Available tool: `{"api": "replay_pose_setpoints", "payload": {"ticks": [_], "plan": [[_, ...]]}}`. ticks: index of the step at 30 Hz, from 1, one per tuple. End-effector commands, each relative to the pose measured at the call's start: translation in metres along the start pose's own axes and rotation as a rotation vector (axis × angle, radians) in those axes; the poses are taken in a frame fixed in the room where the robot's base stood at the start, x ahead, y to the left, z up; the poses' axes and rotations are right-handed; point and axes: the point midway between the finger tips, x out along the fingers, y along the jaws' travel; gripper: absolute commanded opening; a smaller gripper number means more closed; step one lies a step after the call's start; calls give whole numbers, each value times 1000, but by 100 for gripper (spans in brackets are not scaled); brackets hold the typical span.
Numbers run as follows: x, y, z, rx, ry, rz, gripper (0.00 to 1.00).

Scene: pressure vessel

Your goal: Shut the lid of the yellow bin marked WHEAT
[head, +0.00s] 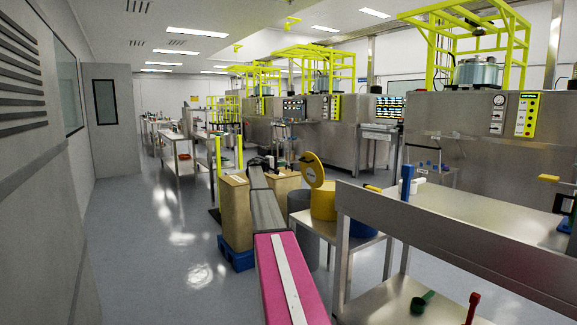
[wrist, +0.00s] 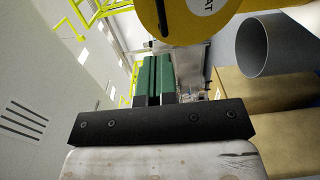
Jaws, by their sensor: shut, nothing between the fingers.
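The yellow bin (head: 323,202) stands on a metal table in the head view. Its round yellow lid (head: 312,170) is raised, tilted up at the bin's left side. In the wrist view the lid (wrist: 180,25) fills the top middle, with a white label ending in "AT" and a dark bar on its face. My gripper (head: 271,160) is just left of the lid in the head view, at the end of my outstretched arm. In the wrist view its green fingers (wrist: 158,58) are together and empty, below and left of the lid. I cannot tell whether they touch it.
A grey cylinder (head: 301,207) stands left of the yellow bin; its open mouth shows in the wrist view (wrist: 265,45). Tan boxes (head: 237,212) stand on a blue pallet (head: 236,254). A steel bench (head: 460,215) is at the right. The left floor is clear.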

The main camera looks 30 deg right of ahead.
Motion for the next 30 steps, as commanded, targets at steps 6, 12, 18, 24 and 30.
{"api": "replay_pose_setpoints", "payload": {"ticks": [6, 12, 18, 24, 30], "plan": [[39, -1, -1, 0, -1, -2, 0], [76, -1, -1, 1, 0, -3, 0], [108, -2, -1, 1, 1, -3, 0], [124, -2, 0, 1, 0, -3, 0], [128, -2, 0, 1, 1, -3, 0]]}}
